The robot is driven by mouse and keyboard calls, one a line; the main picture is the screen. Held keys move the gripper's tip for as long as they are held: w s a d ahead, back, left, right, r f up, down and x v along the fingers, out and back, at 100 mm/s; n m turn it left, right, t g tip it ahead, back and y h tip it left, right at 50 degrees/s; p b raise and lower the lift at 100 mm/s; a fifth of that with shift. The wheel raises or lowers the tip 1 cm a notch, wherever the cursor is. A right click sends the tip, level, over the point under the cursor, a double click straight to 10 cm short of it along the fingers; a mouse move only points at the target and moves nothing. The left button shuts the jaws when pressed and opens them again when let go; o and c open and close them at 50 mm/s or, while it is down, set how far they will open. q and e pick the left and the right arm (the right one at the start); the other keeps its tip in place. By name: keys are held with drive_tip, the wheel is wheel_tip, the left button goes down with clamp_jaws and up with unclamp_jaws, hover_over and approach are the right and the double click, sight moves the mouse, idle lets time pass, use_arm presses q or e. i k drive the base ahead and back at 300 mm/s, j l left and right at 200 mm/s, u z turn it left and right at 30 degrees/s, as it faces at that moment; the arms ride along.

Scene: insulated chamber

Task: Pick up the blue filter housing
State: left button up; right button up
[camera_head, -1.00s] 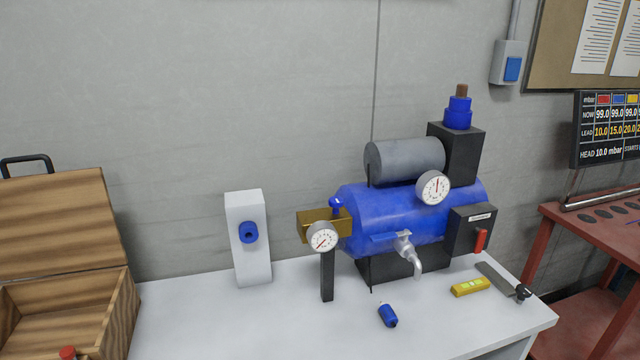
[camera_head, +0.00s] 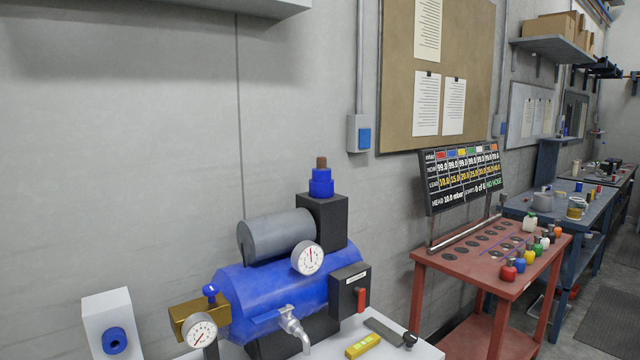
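Several blue parts show, and I cannot tell which one is the filter housing. A blue stepped cylinder (camera_head: 321,183) stands upright on a black block at the back of the blue tank (camera_head: 285,292). A blue ring-like part (camera_head: 114,340) sits on the front of a white upright block (camera_head: 98,309) at the lower left. The small loose blue cylinder from the earlier frame is out of view now. Neither of my grippers is in view.
A yellow level (camera_head: 362,346) and a flat grey tool (camera_head: 384,331) lie on the white bench (camera_head: 425,350). A red table (camera_head: 480,268) with holes and several coloured bottles stands to the right, beneath a display board (camera_head: 463,178). Blue benches stretch beyond it.

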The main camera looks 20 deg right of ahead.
sight(321, 185)
drive_tip(key=l+u, duration=0.1)
drive_tip(key=u, duration=0.25)
drive_tip(key=l+u, duration=0.15)
drive_tip(key=u, duration=0.15)
drive_tip(key=l+u, duration=0.15)
drive_tip(key=u, duration=0.2)
drive_tip(key=k+l+u, duration=0.1)
drive_tip(key=l+u, duration=0.2)
drive_tip(key=l, duration=0.15)
drive_tip(key=k+l+u, duration=0.15)
drive_tip(key=l+u, duration=0.15)
drive_tip(key=k+l+u, duration=0.1)
drive_tip(key=l, duration=0.2)
drive_tip(key=k+l, duration=0.15)
drive_tip(key=l, duration=0.2)
drive_tip(key=k+l+u, duration=0.15)
drive_tip(key=l, duration=0.15)
